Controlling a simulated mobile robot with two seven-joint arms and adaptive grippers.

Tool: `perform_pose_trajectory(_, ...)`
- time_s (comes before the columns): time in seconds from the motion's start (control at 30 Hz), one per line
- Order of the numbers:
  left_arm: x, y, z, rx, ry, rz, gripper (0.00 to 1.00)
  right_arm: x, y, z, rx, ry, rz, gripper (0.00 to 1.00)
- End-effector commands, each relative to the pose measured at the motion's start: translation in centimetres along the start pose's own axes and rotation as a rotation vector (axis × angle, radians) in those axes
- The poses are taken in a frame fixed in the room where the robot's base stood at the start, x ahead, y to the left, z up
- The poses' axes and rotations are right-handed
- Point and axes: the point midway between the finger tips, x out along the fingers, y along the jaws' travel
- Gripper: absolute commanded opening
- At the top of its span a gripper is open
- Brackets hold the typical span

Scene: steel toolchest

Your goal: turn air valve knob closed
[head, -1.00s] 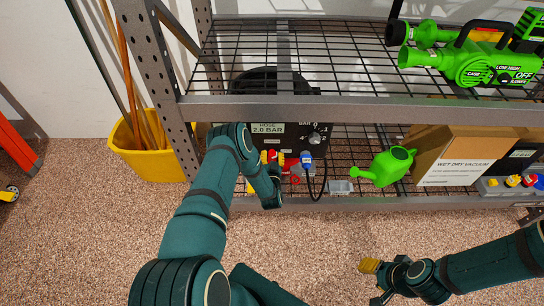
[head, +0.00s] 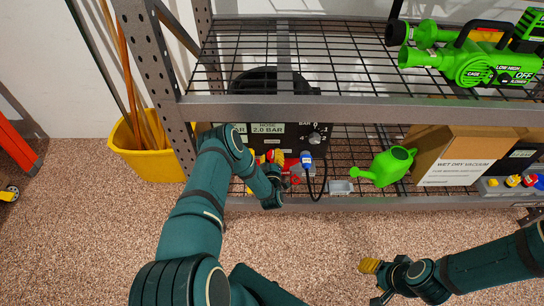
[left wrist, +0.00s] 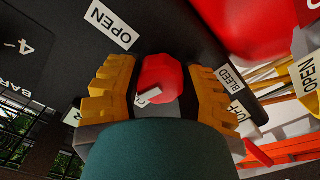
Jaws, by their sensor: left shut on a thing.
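The red air valve knob (left wrist: 160,76) sits between the two yellow fingers of my left gripper (left wrist: 162,90) in the left wrist view. A white pointer mark shows on the knob, and the fingers are shut on its sides. White OPEN (left wrist: 110,24) and BLEED (left wrist: 231,78) labels lie around it. In the head view my left gripper (head: 274,157) is at the front of the black compressor panel (head: 275,141), and my wrist hides the knob. My right gripper (head: 369,266) is over the floor at the lower right, away from the valve; its finger gap is unclear.
A blue hose fitting (head: 307,161) is close on the right of my left gripper. A clear tray (head: 341,187) and a green watering can (head: 384,167) stand farther right on the shelf. The upper wire shelf (head: 320,63) and the left post (head: 165,85) bound the space.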

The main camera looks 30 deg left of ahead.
Motion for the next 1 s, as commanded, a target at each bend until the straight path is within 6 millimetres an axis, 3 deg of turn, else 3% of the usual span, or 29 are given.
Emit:
perform_pose_trajectory(0.67, 0.33, 0.18, -0.41, -0.063, 0.012, 0.005, 0.05, -0.02, -0.01, 0.0, 0.0, 0.0, 0.0, 0.47)
perform_pose_trajectory(0.7, 0.33, 0.18, -0.41, -0.062, 0.012, 0.005, 0.5, -0.02, -0.01, 0.0, 0.0, 0.0, 0.0, 0.47)
perform_pose_trajectory(0.77, 0.3, 0.16, -0.38, -0.062, 0.011, 0.005, 0.71, -0.02, -0.01, 0.0, 0.0, 0.0, 0.0, 0.47)
perform_pose_trajectory(1.0, 0.14, 0.06, -0.18, -0.062, 0.005, 0.002, 0.74, -0.01, -0.01, 0.0, 0.0, 0.0, 0.0, 0.47)
